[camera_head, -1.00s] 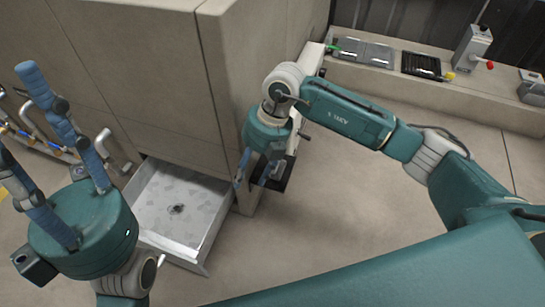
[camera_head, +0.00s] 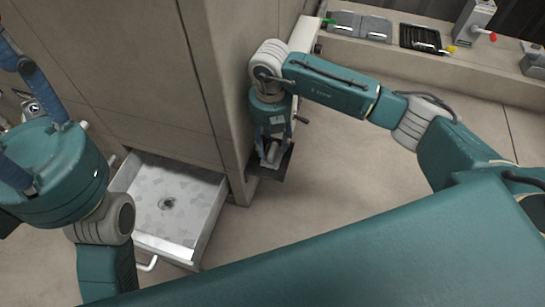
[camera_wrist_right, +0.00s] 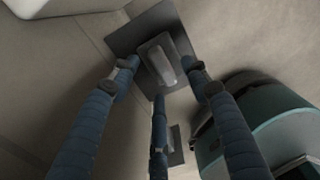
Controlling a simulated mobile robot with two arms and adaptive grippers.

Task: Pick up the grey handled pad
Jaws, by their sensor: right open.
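The grey handled pad, a dark flat plate (camera_head: 281,168) with a lighter grey block handle (camera_wrist_right: 160,58), is below my right gripper by the cabinet corner. In the right wrist view its plate (camera_wrist_right: 128,38) lies past the fingertips, with the handle between them. My right gripper (camera_head: 270,148) points down, its blue fingers spread around the handle; it also shows in the right wrist view (camera_wrist_right: 162,76). I cannot tell whether any finger touches it. My left gripper (camera_head: 25,105) is at the left edge, fingers apart and empty, tips partly out of frame.
The tall beige cabinet (camera_head: 150,70) stands left of my right gripper. Its low drawer (camera_head: 190,252) is open, with a small round item inside. A ledge (camera_head: 390,60) at the back right holds trays and a grey box (camera_head: 474,22). The floor to the right is clear.

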